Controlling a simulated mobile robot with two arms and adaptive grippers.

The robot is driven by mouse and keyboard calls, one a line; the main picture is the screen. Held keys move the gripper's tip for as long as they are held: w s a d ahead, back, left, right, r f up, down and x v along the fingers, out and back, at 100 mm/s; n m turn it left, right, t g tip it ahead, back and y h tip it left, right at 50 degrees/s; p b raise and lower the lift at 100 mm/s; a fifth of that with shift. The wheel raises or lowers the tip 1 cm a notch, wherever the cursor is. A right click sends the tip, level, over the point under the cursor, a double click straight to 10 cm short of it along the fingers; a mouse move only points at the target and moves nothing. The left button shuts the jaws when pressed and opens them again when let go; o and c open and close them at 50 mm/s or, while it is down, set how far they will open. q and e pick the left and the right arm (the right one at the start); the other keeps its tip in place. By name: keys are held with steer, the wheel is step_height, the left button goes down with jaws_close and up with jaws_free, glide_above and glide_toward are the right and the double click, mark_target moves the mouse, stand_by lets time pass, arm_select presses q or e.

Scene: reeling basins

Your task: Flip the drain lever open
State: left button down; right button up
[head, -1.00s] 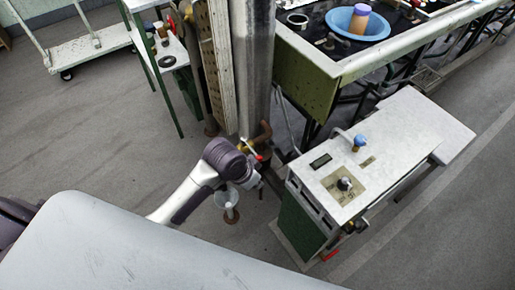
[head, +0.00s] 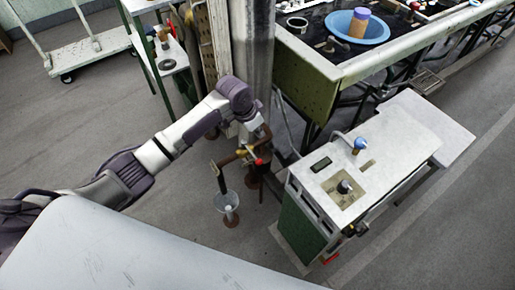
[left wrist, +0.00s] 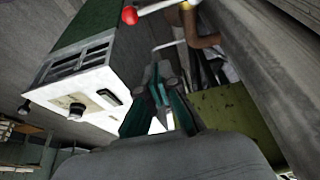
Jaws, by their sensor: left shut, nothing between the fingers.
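The drain lever (head: 258,161) has a red tip and sits by a brass valve (head: 243,153) on a brown pipe (head: 228,160) beside the big metal column. In the left wrist view the lever's red knob (left wrist: 129,16) and pale handle show at the top edge, with the brass fitting (left wrist: 186,5) and brown pipe (left wrist: 205,38) to their right. My left gripper (left wrist: 160,88) is shut and empty. It appears below the knob in that view, apart from it. In the head view my left wrist is by the column above the valve; its fingertips are hard to make out. My right gripper is out of view.
The metal column (head: 252,50) stands close to my left wrist. A white-topped control cabinet (head: 385,140) with knobs stands to the right. A small funnel (head: 228,202) stands under the pipe. The basin table (head: 350,70) holds a blue bowl (head: 375,30). Open floor lies left.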

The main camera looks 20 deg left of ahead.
mark_target(251, 152)
arm_select(q)
step_height(251, 152, down, 10)
steer(key=shift+s+a, duration=0.15)
steer(key=shift+s, duration=0.05)
stand_by(0.5)
